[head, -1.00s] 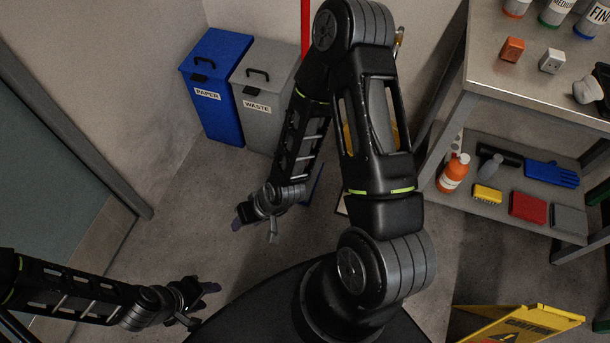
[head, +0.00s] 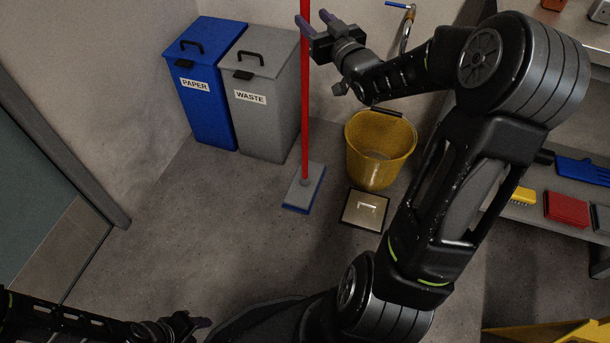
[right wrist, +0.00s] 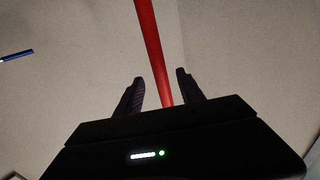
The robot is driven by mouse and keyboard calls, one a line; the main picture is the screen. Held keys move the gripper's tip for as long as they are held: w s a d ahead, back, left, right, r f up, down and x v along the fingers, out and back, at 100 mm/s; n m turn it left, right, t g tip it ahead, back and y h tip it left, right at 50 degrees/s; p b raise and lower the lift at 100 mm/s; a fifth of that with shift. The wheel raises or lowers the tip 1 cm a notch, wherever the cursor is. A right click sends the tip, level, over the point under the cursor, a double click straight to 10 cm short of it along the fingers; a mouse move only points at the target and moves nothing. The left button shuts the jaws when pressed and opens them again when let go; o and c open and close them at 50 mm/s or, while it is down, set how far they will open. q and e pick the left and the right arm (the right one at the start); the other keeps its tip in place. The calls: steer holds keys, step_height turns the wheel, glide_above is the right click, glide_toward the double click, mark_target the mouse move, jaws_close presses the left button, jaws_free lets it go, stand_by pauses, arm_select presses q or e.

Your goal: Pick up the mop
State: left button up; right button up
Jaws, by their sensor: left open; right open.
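The mop has a red pole (head: 305,100) and a flat grey head with a blue edge (head: 303,190) on the floor. It stands upright beside the grey bin, its top out of view. My right gripper (head: 313,22) is open at the upper part of the pole. In the right wrist view the red pole (right wrist: 152,45) passes down between the two open fingers (right wrist: 160,90); I cannot tell whether they touch it. My left gripper (head: 204,322) is open at the lower left, far from the mop.
A blue PAPER bin (head: 203,90) and a grey WASTE bin (head: 265,100) stand left of the mop. A shelf (head: 570,217) is at far right, a yellow sign (head: 560,334) at lower right.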

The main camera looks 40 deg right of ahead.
mark_target(307, 16)
steer(key=shift+w+d+f, duration=0.1)
steer(key=shift+w+f, duration=0.05)
steer(key=shift+w, duration=0.45)
steer(key=shift+w+d, duration=0.1)
steer(key=shift+w, duration=0.6)
steer(key=shift+w+d+f+b, duration=0.1)
steer(key=shift+w+b, duration=0.4)
steer(key=w, duration=0.2)
steer(key=w+b, duration=0.1)
steer(key=w, duration=0.1)
steer(key=shift+d, duration=0.4)
steer(key=shift+c, duration=0.6)
